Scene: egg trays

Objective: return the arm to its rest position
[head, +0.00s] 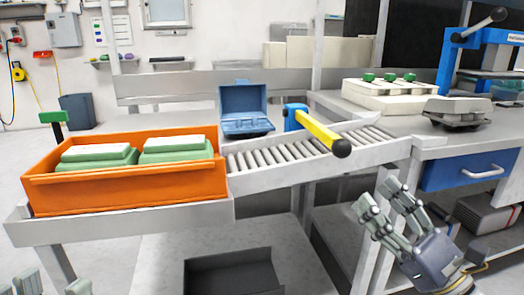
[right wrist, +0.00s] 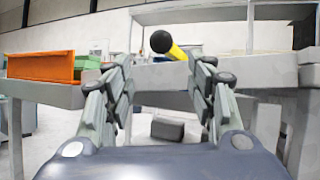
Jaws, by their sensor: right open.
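My right gripper (head: 390,208) is at the lower right of the head view, in front of the bench and below the roller conveyor. Its fingers are spread and nothing is between them; it also shows open in the right wrist view (right wrist: 160,85). Grey finger parts of my left gripper (head: 52,284) show at the bottom left edge of the head view, mostly cut off.
An orange crate (head: 130,188) with green and white egg trays stands left on the bench. A roller conveyor (head: 290,150) runs right, with an open blue box (head: 243,125) behind it and a yellow-handled lever (head: 318,132) over it. A blue drawer (head: 465,172) is near my right gripper.

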